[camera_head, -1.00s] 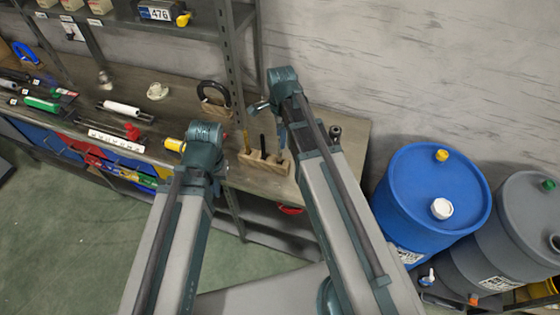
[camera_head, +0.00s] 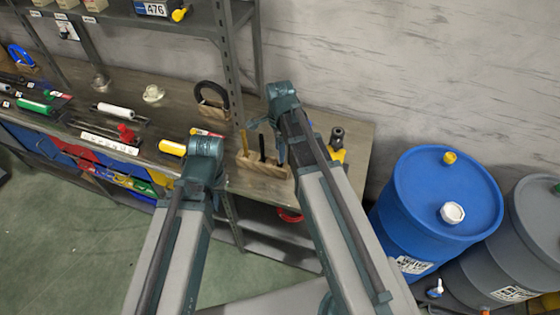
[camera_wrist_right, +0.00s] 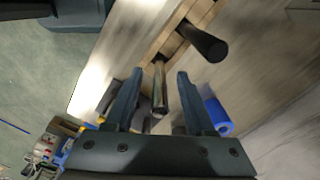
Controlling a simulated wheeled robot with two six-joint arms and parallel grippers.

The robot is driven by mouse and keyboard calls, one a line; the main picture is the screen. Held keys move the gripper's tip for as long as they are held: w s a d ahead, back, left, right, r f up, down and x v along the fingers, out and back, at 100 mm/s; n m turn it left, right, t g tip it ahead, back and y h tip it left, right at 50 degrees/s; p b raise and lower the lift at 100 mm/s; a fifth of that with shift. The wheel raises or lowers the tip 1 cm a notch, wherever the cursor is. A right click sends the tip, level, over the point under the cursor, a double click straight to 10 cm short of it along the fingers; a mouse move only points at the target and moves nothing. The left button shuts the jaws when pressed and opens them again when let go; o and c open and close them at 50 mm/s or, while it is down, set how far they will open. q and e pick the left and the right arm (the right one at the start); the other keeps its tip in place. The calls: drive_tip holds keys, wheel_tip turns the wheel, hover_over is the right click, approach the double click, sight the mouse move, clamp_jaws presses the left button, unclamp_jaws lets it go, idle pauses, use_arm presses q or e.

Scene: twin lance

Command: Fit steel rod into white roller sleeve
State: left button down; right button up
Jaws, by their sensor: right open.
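The white roller sleeve (camera_head: 116,111) lies on the bench at the left in the head view. A wooden block (camera_head: 250,164) on the bench holds several upright pieces. In the right wrist view a shiny grey metal rod (camera_wrist_right: 160,88), seemingly the steel rod, stands at the block (camera_wrist_right: 165,42), between the fingers of my right gripper (camera_wrist_right: 158,92). That gripper is open, with a gap on each side of the rod. In the head view my right arm partly hides this spot. My left arm's end (camera_head: 205,150) is left of the block; its jaws are hidden.
A thick black rod (camera_wrist_right: 205,45) stands beside the metal rod, and a blue cylinder (camera_wrist_right: 218,115) lies near the right finger. A shelf post (camera_head: 228,75) rises behind the block. A blue barrel (camera_head: 435,200) stands right of the bench.

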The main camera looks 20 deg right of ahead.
drive_tip(key=shift+c, duration=0.3)
clamp_jaws()
drive_tip(key=shift+r, duration=0.15)
